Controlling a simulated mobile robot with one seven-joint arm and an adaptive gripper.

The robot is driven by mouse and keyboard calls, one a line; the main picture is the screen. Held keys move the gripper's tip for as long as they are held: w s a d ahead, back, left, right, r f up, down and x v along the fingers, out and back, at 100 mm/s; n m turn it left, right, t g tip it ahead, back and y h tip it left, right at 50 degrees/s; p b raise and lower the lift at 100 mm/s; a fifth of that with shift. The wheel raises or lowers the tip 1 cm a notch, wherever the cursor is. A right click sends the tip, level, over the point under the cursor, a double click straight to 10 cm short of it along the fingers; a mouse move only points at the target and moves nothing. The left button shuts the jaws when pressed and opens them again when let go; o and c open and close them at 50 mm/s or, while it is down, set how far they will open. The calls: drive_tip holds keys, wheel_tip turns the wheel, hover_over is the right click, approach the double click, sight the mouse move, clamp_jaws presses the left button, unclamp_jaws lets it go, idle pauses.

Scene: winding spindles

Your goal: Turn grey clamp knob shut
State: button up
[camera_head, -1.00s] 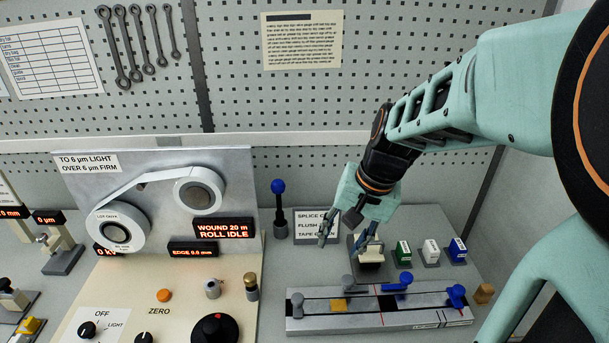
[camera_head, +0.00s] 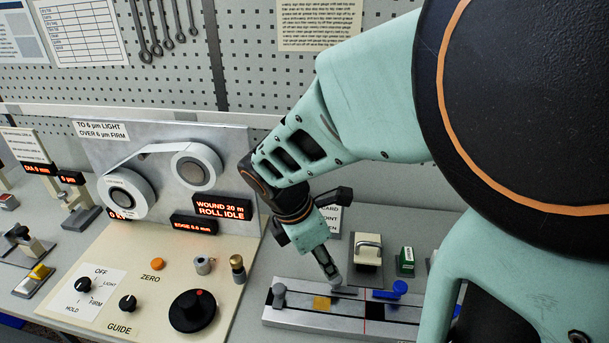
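The metal splice fixture (camera_head: 300,318) lies on the bench, with a yellow piece (camera_head: 321,303) in its track. A grey upright knob (camera_head: 279,292) stands at its left end. A second grey piece (camera_head: 347,291) sits on the track right below my fingertips; I cannot tell which of the two is the clamp knob. My gripper (camera_head: 332,277) points down over the fixture, right of the left-end knob and apart from it. Its fingers overlap in this view, so their gap and any contact with the grey piece below are hidden. A blue lever (camera_head: 398,288) is further right.
A white-topped block (camera_head: 368,249) and a green box (camera_head: 406,262) stand behind the fixture. The control panel (camera_head: 150,270), with a large black knob (camera_head: 192,311) and a brass-topped post (camera_head: 237,268), lies left. My arm hides the bench at right.

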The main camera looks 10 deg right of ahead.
sight(335, 280)
drive_tip(key=d+f, duration=0.1)
drive_tip(key=f, duration=0.2)
drive_tip(key=w+d+f+n, duration=0.1)
drive_tip(key=f, duration=0.2)
drive_tip(key=w+d+f+n+b, duration=0.1)
drive_tip(key=f, duration=0.3)
drive_tip(key=shift+d, duration=0.25)
drive_tip(key=shift+c, duration=0.5)
drive_tip(key=shift+w, duration=0.1)
clamp_jaws()
